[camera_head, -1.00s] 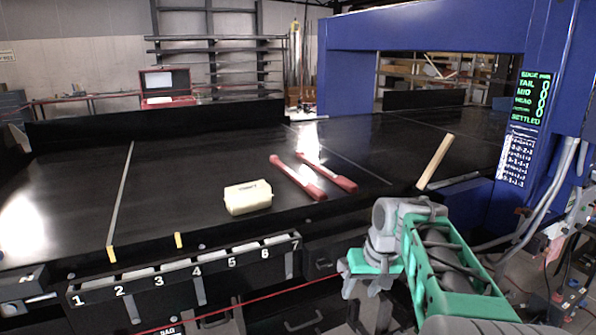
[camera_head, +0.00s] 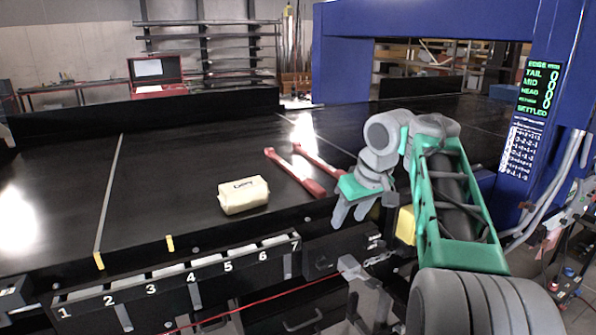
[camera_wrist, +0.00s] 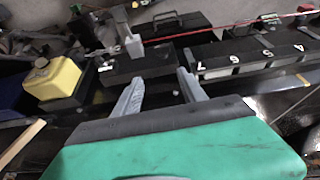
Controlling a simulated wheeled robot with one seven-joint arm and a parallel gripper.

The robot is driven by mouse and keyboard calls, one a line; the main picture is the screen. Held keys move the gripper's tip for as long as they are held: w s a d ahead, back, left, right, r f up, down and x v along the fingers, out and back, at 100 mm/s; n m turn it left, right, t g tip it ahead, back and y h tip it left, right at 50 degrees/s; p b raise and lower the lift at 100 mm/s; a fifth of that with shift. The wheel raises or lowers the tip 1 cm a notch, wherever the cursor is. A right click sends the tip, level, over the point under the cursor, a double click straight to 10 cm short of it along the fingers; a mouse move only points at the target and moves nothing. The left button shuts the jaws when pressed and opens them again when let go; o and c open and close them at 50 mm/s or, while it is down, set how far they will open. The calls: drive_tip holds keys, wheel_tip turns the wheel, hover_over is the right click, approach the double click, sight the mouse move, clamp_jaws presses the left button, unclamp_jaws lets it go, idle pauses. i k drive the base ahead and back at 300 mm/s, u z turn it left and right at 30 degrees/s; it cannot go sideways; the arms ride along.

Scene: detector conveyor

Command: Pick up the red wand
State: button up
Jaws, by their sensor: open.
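Two red wands lie on the black conveyor, near its front edge. The left red wand (camera_head: 293,172) shows whole, with its thick end toward the front. The right red wand (camera_head: 313,158) lies beside it, its thick end partly hidden behind my gripper. My gripper (camera_head: 349,218) is right of both wands, over the conveyor's front edge, fingers pointing down, open and empty. I cannot tell whether it touches anything. In the wrist view my gripper (camera_wrist: 160,84) shows its two fingers spread apart, with no wand between or near them.
A cream wrapped block (camera_head: 243,196) sits left of the wands. Numbered bins (camera_head: 180,273) line the conveyor front. A blue gantry (camera_head: 345,75) stands behind my arm. The wrist view shows a yellow box (camera_wrist: 57,78) and a pale stick (camera_wrist: 20,145). The conveyor's left part is clear.

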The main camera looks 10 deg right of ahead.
sight(315, 189)
drive_tip(key=u, duration=0.05)
drive_tip(key=i, duration=1.3)
